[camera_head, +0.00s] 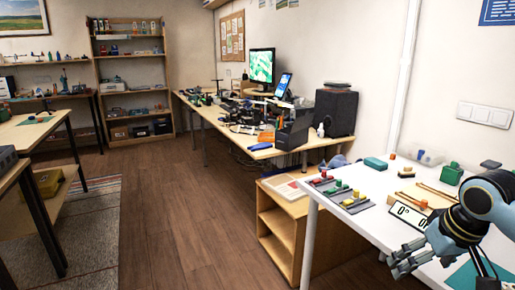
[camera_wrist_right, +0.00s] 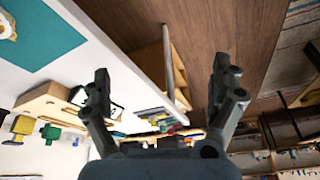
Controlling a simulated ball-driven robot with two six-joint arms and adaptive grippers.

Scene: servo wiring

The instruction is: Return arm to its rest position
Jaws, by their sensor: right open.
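My right gripper (camera_head: 410,258) is at the lower right of the head view, beside the front edge of the white table (camera_head: 375,229). Its two fingers are spread apart with nothing between them. In the right wrist view the open gripper (camera_wrist_right: 160,85) shows from behind, with the wooden floor and the table edge beyond it. My right arm reaches in from the right edge of the head view. My left gripper is not in the head view.
A wooden shelf unit (camera_head: 279,232) stands left of the table. The floor (camera_head: 190,220) in the middle is clear.

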